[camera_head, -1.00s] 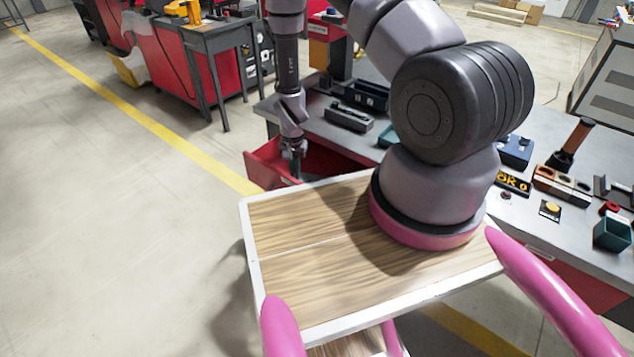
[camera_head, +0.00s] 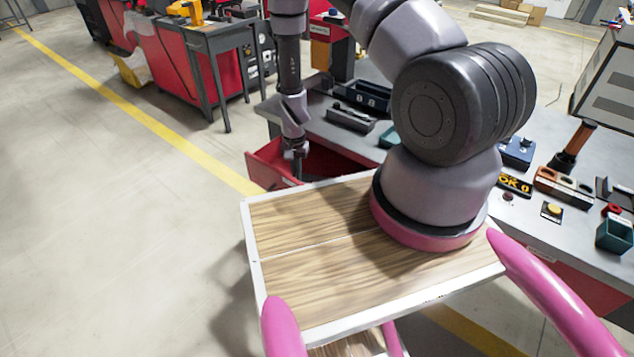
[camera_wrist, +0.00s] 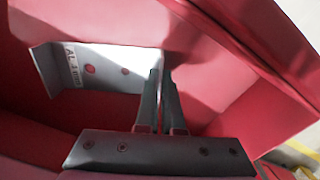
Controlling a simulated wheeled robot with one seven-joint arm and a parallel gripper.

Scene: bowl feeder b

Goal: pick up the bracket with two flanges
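In the wrist view a pale metal bracket (camera_wrist: 105,68) with dark lettering and reddish round spots lies inside the red drawer (camera_wrist: 258,112). A bent flange shows at its left end. My gripper (camera_wrist: 161,74) points down into the drawer at the bracket's right end, its two dark fingers close together with a narrow gap. The left finger overlaps the bracket's right edge. Whether the right flange is between the fingers cannot be made out. In the head view my gripper (camera_head: 296,160) reaches into the open drawer (camera_head: 264,171); the bracket is hidden there.
The drawer walls stand close around my gripper. The grey workbench (camera_head: 335,138) above it holds a dark bin (camera_head: 362,95), a dark block (camera_head: 350,118), a teal container (camera_head: 614,233) and other small items. Open floor lies to the left.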

